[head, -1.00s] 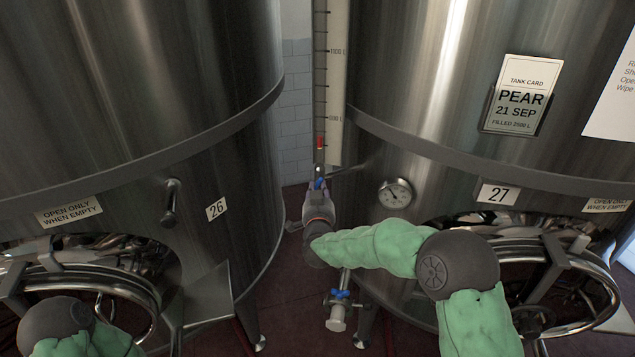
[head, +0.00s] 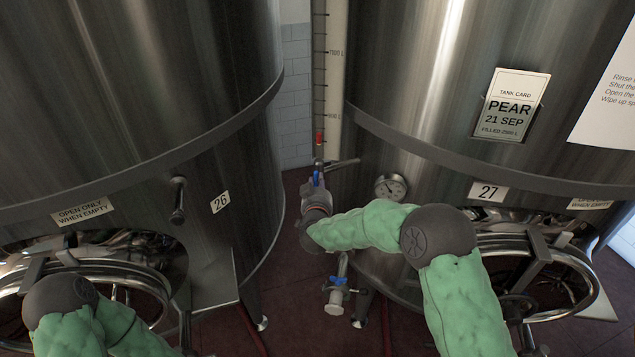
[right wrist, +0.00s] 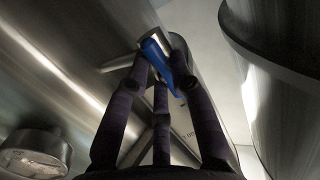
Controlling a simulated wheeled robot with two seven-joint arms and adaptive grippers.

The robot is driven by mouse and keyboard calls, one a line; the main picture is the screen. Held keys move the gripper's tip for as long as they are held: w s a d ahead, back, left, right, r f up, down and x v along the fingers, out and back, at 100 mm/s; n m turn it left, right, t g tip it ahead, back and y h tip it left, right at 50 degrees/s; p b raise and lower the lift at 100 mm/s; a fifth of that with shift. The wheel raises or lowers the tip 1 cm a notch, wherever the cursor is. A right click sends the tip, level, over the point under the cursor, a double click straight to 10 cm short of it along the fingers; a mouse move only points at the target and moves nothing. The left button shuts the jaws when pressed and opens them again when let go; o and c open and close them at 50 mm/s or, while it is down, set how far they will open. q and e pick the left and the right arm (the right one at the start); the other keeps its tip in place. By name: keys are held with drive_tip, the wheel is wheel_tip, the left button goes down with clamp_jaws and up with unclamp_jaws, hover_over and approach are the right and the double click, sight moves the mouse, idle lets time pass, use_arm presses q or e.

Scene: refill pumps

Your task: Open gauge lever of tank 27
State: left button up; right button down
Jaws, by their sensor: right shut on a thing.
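The blue gauge lever (head: 317,177) sits at the foot of the sight gauge (head: 329,95) of tank 27 (head: 420,60), where a short pipe joins it to the tank wall. My right gripper (head: 318,186) is at the lever from below and shut on it. In the right wrist view the blue lever (right wrist: 158,62) lies between the dark fingertips of the gripper (right wrist: 160,72). The fingers hide part of the lever, and its exact angle is hard to tell. My left gripper is out of view; only my left arm shows at the lower left.
Tank 26 (head: 130,80) stands on the left, close to the gauge. A round dial (head: 391,187) is on tank 27, right of my right gripper. A lower valve with a blue handle (head: 338,281) sits below my right forearm. Manway rings protrude from both tanks.

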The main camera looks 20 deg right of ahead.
drive_tip(key=c, duration=1.1)
unclamp_jaws()
drive_tip(key=v, duration=1.2)
drive_tip(key=shift+f, duration=0.1)
